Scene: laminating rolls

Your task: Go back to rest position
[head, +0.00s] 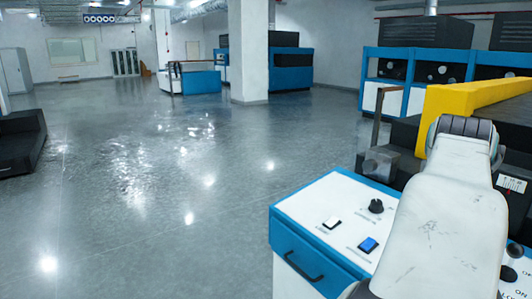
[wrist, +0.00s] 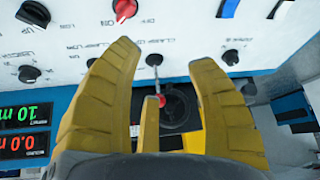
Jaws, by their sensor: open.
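A lever with a red tip (wrist: 160,101) lies in the gap between the fingers, farther back; I cannot tell any contact. In the head view my white arm covers part of the control panel (head: 318,208), and my gripper cannot be made out there.
The wrist view shows a red knob (wrist: 125,8), several black knobs and a digital display (wrist: 27,129). The head view shows a blue button (head: 368,244) and black knob (head: 376,206) on the panel. Open grey floor (head: 130,190) lies left; a pillar (head: 249,50) stands behind.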

